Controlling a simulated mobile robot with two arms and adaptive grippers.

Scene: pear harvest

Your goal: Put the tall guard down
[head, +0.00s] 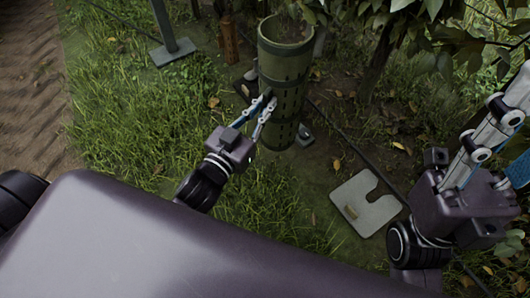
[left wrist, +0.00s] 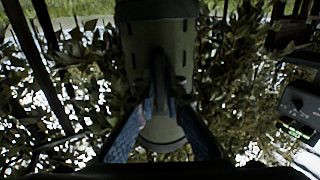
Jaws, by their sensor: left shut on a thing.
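The tall guard (head: 284,68) is an olive-green slotted tube, open at the top, in the upper middle of the head view. It is near upright beside the foliage. My left gripper (head: 267,101) is shut on its near side, about halfway up. In the left wrist view the guard (left wrist: 160,60) fills the middle between the two blue-padded fingers. Its lower end is close to the ground; I cannot tell whether it touches. My right gripper (head: 503,120) is at the right, away from the guard, its fingertips partly cut off by the frame edge.
A flat pale plate (head: 366,203) with a notch lies on the ground to the right of the guard. A grey post on a foot (head: 172,51) and a rusty-brown post (head: 229,40) stand behind to the left. A dark hose (head: 334,127) crosses the soil. Leafy branches (head: 440,30) hang at the upper right. Grass at the left is open.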

